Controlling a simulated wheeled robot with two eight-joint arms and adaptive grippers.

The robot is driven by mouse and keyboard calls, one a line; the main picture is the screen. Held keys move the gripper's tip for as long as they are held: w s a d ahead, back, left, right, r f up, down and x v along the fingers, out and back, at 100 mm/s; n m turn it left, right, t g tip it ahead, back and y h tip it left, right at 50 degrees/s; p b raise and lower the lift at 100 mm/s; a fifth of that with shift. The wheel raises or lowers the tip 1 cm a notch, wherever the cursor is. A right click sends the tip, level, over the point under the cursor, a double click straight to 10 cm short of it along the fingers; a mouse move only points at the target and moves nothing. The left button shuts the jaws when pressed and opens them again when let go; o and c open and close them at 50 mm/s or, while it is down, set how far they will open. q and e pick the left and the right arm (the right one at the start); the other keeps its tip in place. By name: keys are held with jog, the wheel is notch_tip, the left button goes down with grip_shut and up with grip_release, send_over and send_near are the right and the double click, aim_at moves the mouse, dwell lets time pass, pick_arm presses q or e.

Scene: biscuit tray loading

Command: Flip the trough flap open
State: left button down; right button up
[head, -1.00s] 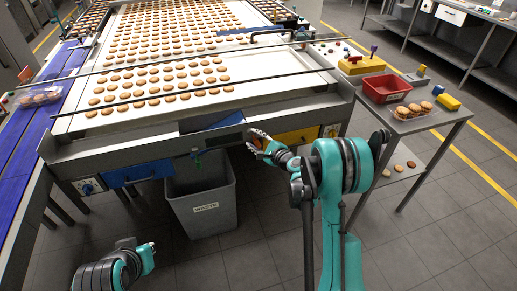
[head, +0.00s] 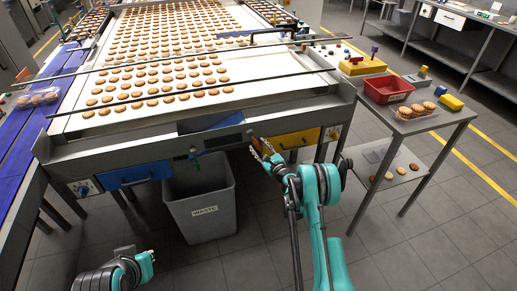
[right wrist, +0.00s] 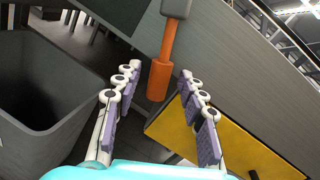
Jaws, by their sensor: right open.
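The trough (head: 212,126) is set into the front edge of the biscuit table, with a dark panel that looks like its flap (head: 222,141) on its front. The panel also shows at the top of the right wrist view (right wrist: 115,12). My right gripper (head: 264,150) is in front of the table, right of the trough. I see no clear contact with the handle.
A grey waste bin (head: 203,211) stands below the trough. A yellow panel (head: 292,141) and a blue drawer (head: 133,174) are on the table front. A side table (head: 437,121) at right holds a red bin (head: 388,88) and biscuits. Floor between is free.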

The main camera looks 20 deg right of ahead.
jog(key=shift+w+a, duration=0.1)
jog(key=shift+w, duration=0.15)
jog(key=shift+c, duration=0.4)
grip_shut()
jog(key=d+n, duration=0.1)
jog(key=r+n, duration=0.1)
jog(key=n, duration=0.1)
jog(key=d+r+n, duration=0.1)
jog(key=shift+d+n+g+h, duration=0.3)
jog(key=shift+g, duration=0.1)
jog(key=shift+d+r+n+g+h+p, duration=0.15)
jog(key=shift+d+r+n+h+p, duration=0.2)
jog(key=shift+r+n, duration=0.55)
jog(key=shift+d+r+n+g+h+p, duration=0.15)
jog(key=shift+d+r+n, duration=0.3)
jog(key=shift+n, duration=0.75)
jog(key=shift+r, duration=0.1)
